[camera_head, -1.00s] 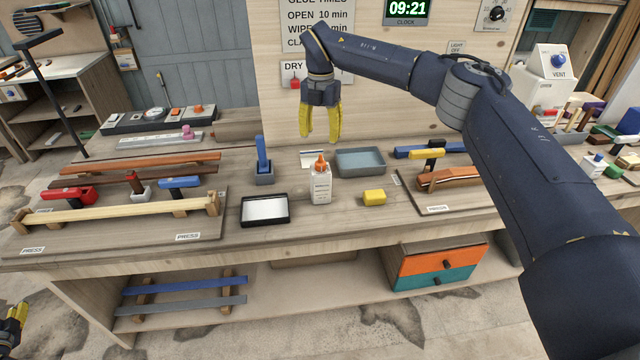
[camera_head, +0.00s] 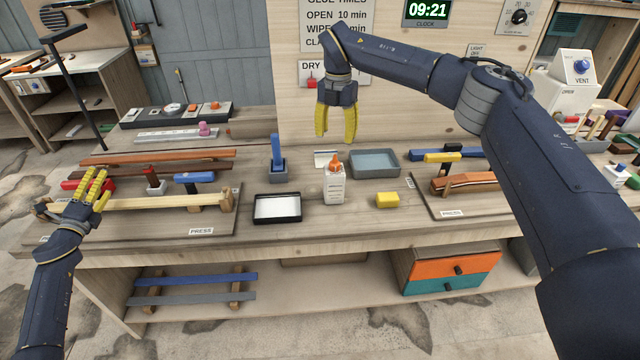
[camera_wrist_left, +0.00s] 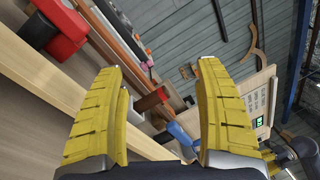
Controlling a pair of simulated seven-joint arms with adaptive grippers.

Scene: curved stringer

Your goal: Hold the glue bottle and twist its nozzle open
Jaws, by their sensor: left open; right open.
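The glue bottle (camera_head: 334,184) is white with an orange nozzle (camera_head: 334,163). It stands upright on the bench, just right of the black-rimmed tray. My right gripper (camera_head: 336,136) has yellow fingers pointing down and is open and empty. It hangs above and behind the bottle, apart from it. My left gripper (camera_head: 93,186) is over the left end of the bench by the pale wood strip. In the left wrist view its yellow fingers (camera_wrist_left: 160,110) are spread with nothing between them. The bottle is not visible in the left wrist view.
A black-rimmed tray (camera_head: 277,221), a blue-handled tool in a holder (camera_head: 278,170), a grey-blue tray (camera_head: 374,177) and a yellow block (camera_head: 387,200) surround the bottle. Clamped strips (camera_head: 150,203) lie on the left press board. Bench front is clear near the bottle.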

